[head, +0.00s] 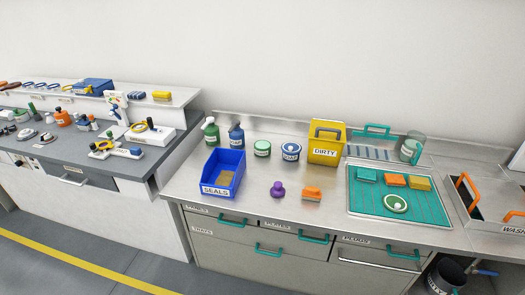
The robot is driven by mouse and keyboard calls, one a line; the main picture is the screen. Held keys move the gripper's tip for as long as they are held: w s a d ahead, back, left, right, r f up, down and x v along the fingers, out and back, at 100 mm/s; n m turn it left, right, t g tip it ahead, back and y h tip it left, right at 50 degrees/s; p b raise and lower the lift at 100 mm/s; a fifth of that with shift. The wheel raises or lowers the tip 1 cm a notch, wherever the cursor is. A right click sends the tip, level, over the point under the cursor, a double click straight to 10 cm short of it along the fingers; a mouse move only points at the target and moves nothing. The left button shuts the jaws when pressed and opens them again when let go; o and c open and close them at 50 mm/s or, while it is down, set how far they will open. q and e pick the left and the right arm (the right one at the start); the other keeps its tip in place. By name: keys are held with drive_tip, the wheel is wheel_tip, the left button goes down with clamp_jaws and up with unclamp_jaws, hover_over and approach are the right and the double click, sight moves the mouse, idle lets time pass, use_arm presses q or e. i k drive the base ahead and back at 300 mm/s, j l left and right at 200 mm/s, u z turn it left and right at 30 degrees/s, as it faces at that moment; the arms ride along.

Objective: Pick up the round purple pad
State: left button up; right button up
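The round purple pad (278,189) sits on the steel counter, near its front edge, with a knob-like top. It stands between the blue SEALS bin (238,181) on its left and an orange block-like item (312,193) on its right, apart from both. Nothing covers it. Neither of my grippers shows in the head view.
Behind the pad stand a green tub (262,148), a blue-and-white tub (291,151) and the yellow DIRTY bin (325,155). A teal ribbed tray (365,212) with several items lies to the right. Drawers with teal handles (314,238) line the counter front.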

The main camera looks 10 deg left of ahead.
sight(277, 191)
drive_tip(key=i+l, duration=0.5)
drive_tip(key=i+l+u, duration=0.15)
drive_tip(key=i+l, duration=0.35)
drive_tip(key=l, duration=0.15)
